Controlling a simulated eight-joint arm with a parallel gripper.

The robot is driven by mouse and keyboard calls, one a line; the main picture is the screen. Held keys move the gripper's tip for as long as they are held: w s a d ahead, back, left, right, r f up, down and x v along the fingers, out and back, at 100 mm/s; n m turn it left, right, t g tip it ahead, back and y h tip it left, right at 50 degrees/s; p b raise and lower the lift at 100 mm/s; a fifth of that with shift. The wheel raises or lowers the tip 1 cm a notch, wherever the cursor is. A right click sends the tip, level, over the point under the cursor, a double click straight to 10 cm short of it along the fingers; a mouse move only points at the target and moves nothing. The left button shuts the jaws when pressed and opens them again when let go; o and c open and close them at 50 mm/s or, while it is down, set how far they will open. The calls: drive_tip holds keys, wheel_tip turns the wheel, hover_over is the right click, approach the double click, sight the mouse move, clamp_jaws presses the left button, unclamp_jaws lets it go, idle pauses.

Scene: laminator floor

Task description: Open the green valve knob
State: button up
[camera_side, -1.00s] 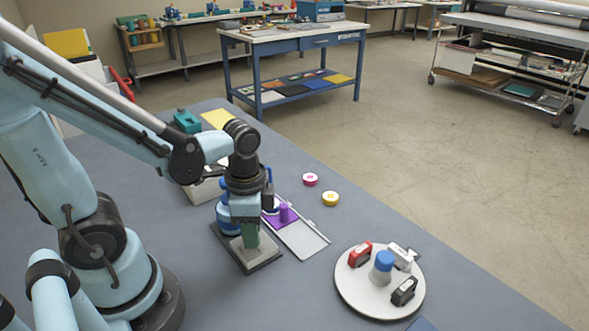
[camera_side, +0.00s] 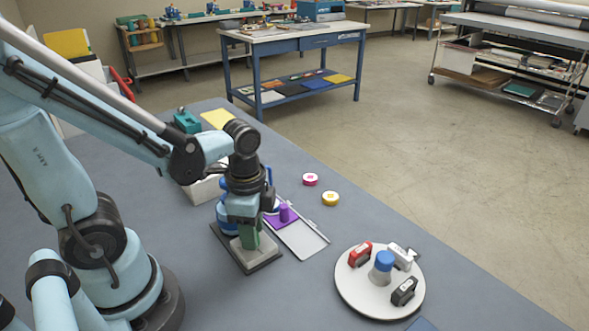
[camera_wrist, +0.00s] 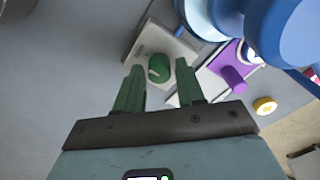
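The green valve knob (camera_wrist: 159,68) shows in the wrist view as a round green cap on a pale block (camera_wrist: 150,42). My gripper (camera_wrist: 159,67) is open, with its two green fingers apart and the knob in the gap between their tips. I cannot tell whether either finger touches it. In the side view my gripper (camera_side: 247,242) points down over the block on its dark base plate (camera_side: 262,266). The knob cannot be told apart from the green fingers there.
A blue part (camera_wrist: 285,30) stands close beside the gripper. A grey tray (camera_side: 308,244) with a purple piece (camera_side: 284,213) lies to the right. A round white turntable (camera_side: 355,300) holds several small items. Pink (camera_side: 310,180) and yellow (camera_side: 330,198) discs lie behind.

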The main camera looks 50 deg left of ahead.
drive_tip(key=shift+o, duration=1.1)
wheel_tip(320, 180, up, 12)
idle(0.5)
drive_tip(key=w+n+t, duration=0.1)
drive_tip(key=n+t, duration=0.1)
drive_tip(key=n, duration=0.1)
drive_tip(key=w+f+n+t, duration=0.1)
drive_tip(key=w+n+t, duration=0.1)
drive_tip(key=n, duration=0.1)
drive_tip(key=w+f+n+t, duration=0.1)
drive_tip(key=w+n+t, duration=0.1)
drive_tip(key=n+t, duration=0.1)
drive_tip(key=shift+w+f, duration=0.1)
drive_tip(key=shift+w, duration=0.15)
